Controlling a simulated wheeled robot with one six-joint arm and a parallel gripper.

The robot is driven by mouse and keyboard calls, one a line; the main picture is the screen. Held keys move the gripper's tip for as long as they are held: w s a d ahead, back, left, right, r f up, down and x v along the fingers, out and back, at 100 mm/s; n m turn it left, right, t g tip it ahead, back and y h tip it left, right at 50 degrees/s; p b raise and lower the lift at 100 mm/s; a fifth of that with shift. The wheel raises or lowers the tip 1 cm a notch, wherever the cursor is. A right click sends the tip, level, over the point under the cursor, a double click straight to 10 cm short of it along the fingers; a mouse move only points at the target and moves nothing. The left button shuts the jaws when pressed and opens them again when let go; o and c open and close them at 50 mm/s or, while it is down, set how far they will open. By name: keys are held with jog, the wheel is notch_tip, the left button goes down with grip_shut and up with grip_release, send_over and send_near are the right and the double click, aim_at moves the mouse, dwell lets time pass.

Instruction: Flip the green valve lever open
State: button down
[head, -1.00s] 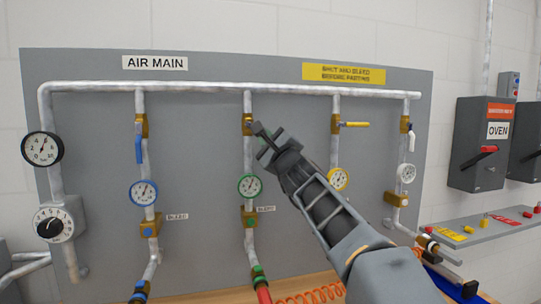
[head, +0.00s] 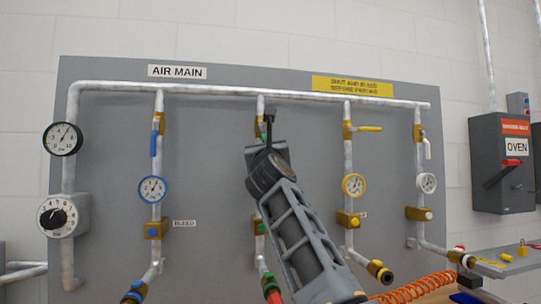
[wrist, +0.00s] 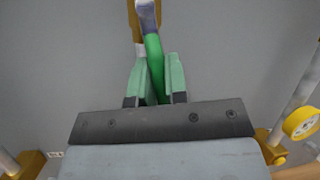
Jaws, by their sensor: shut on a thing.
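The green lever (wrist: 154,58) shows in the wrist view, running from its valve at the top down between my fingers. My gripper (wrist: 156,80) has green finger pads and is closed on the lever. The lever appears roughly in line with this pipe.
A blue lever (head: 153,144) points down on the pipe to the left. A yellow lever (head: 370,129) sticks out sideways on the pipe to the right, near a yellow gauge (head: 353,185). An orange coiled hose (head: 418,290) lies low at right.

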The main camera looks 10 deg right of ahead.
jog(key=shift+w+a+f+m+g+h, duration=0.15)
jog(key=shift+a+m+h, duration=0.15)
jog(key=shift+m, duration=0.4)
jog(key=shift+s+a+r+m+g+h, duration=0.1)
jog(key=shift+a+m+g+h, duration=0.1)
jog(key=shift+m+h, duration=0.35)
jog(key=shift+f+m, duration=0.1)
jog(key=shift+m, duration=0.25)
jog(key=c, duration=1.1)
grip_release()
jog(key=shift+c, duration=0.2)
jog(key=b+v, duration=0.6)
jog(key=v, duration=0.7)
jog(key=shift+s+f+b, duration=0.2)
jog(key=shift+s+b, duration=0.1)
jog(key=shift+s, duration=0.05)
jog(key=shift+a, duration=0.15)
